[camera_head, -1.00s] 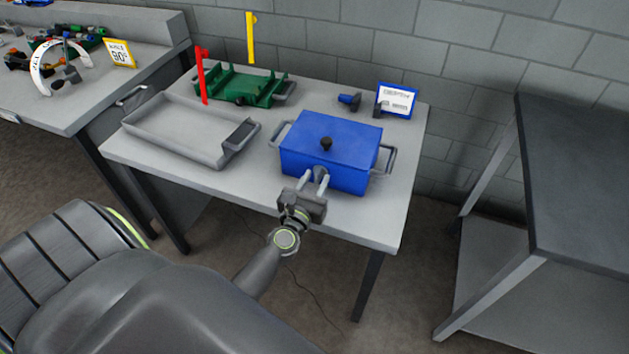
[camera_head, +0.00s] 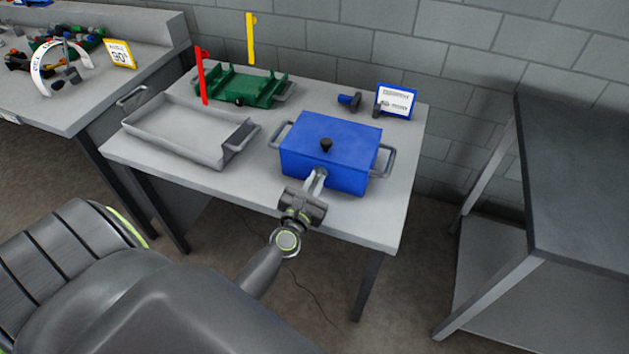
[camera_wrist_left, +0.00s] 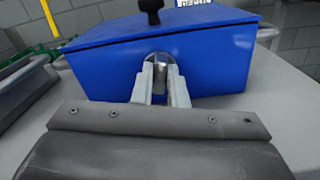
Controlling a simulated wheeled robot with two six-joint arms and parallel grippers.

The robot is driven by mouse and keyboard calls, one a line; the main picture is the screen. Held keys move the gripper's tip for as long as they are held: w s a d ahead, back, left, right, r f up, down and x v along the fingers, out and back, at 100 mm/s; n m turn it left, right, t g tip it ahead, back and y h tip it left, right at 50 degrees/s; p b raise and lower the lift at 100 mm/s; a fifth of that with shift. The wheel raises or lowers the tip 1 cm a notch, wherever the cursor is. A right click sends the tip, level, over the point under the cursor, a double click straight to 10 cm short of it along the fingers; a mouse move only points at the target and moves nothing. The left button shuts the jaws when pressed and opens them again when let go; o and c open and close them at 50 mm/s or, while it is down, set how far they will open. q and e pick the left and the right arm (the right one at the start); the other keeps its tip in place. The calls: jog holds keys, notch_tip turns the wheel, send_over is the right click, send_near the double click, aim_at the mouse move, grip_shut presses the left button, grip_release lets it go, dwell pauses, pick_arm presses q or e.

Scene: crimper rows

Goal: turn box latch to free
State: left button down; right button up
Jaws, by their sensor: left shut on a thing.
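The blue box (camera_head: 325,150) stands on the grey table with its lid down and a black knob (camera_head: 325,144) on top. It fills the upper part of the left wrist view (camera_wrist_left: 215,62). The metal latch (camera_wrist_left: 160,72) sits at the middle of the box's front face, between my fingers. My left gripper (camera_head: 317,180) reaches the front face from below and is shut on the latch. Its two fingers show on either side of the latch in the left wrist view (camera_wrist_left: 161,88). The fingers hide part of the latch, so its exact angle is unclear. My right gripper is not in view.
A grey tray (camera_head: 165,142) lies left of the box. A green fixture (camera_head: 245,88) with a red post (camera_head: 203,78) stands behind it. A blue-framed sign (camera_head: 396,100) and a small blue-and-black part (camera_head: 349,101) are behind the box. Bare table lies around the box.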

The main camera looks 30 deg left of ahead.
pick_arm(q)
jog(key=m, duration=0.3)
jog(key=shift+d+m+p, duration=0.1)
jog(key=shift+m+p, duration=0.2)
jog(key=shift+p, duration=0.1)
jog(key=m+p, duration=0.1)
jog(key=m, duration=0.2)
jog(key=shift+m, duration=0.3)
jog(key=m+p, duration=0.1)
jog(key=m, duration=0.3)
jog(key=shift+m, duration=0.3)
jog(key=shift+d+f+m+p, duration=0.15)
jog(key=shift+m+p, duration=0.45)
jog(key=shift+m, duration=1)
jog(key=shift+f, duration=0.1)
jog(key=c, duration=1.4)
grip_release()
jog(key=shift+c, duration=0.2)
